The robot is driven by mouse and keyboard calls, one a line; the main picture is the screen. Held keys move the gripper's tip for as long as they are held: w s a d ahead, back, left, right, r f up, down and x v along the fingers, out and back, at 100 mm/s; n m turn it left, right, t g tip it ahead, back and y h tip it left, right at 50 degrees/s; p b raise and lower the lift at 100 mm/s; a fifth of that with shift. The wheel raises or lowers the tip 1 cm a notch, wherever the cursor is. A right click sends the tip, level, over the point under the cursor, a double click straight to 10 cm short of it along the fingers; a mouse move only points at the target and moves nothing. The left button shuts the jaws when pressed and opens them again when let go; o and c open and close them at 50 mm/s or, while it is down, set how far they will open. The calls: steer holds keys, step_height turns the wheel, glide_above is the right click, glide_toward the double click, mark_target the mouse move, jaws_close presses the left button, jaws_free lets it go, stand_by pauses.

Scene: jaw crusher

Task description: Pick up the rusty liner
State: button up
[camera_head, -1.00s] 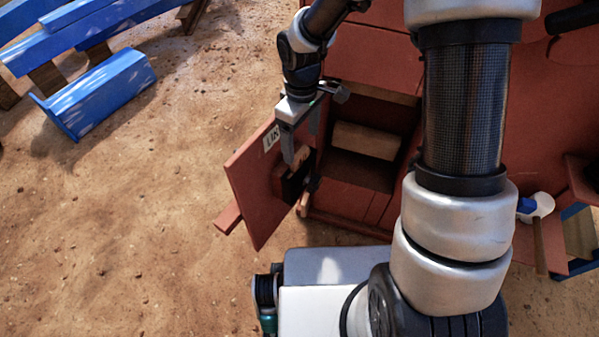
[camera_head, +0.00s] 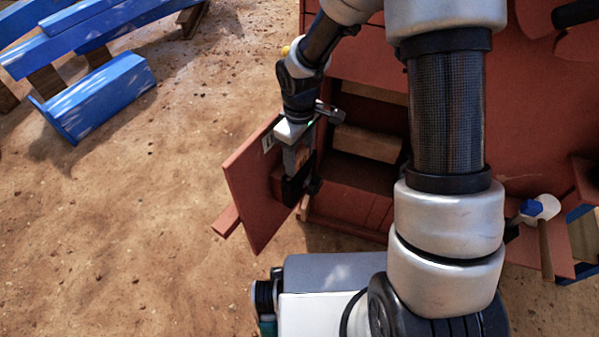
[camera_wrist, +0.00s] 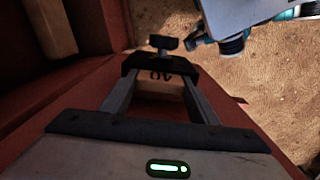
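The red-brown door (camera_head: 250,195) stands open on the crusher, with a black holder (camera_head: 296,188) on its inner side. In the wrist view, a brown and tan block with dark marks (camera_wrist: 160,88) sits at the black holder (camera_wrist: 160,64); I cannot tell for sure whether it is the rusty liner. My gripper (camera_head: 294,172) points down at the holder. In the wrist view its two fingers (camera_wrist: 160,85) are spread on either side of the block, with small gaps seeming to show. The fingertips are close to the holder, and contact cannot be made out.
A tan block (camera_head: 367,143) lies inside the dark opening of the red crusher, right of my gripper. A knob (camera_wrist: 163,42) stands beyond the holder. A blue beam (camera_head: 97,95) lies on the sand at the left. Sandy ground left of the door is clear.

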steer(key=c, duration=1.1)
steer(key=shift+r, duration=0.1)
